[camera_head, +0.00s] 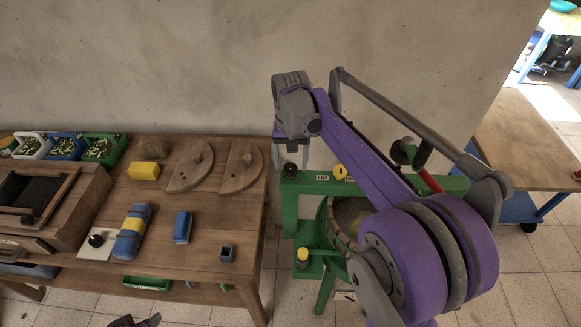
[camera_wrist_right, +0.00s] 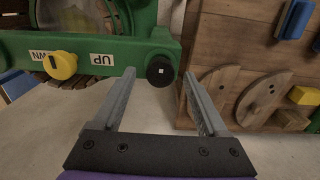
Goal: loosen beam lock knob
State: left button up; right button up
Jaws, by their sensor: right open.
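A round black knob (camera_head: 290,172) sits at the left end of a green beam (camera_head: 318,188); in the wrist view the black knob (camera_wrist_right: 160,70) has a small pale square mark on its face. My right gripper (camera_head: 291,160) points down over that end. In the wrist view my right gripper (camera_wrist_right: 159,76) is open, its two fingertips to either side of the black knob with gaps. A yellow knob (camera_head: 340,171) with a dark bar is farther along the beam, by white UP and DOWN labels.
A wooden table (camera_head: 240,220) stands left of the green frame, holding half-round wooden boards (camera_head: 240,165), a yellow block (camera_head: 143,171), blue blocks and crates of produce. A wall is behind. My right arm hides part of the frame and a round wooden tub (camera_head: 340,240).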

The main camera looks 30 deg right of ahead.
jog(key=shift+f, duration=1.2)
grip_shut()
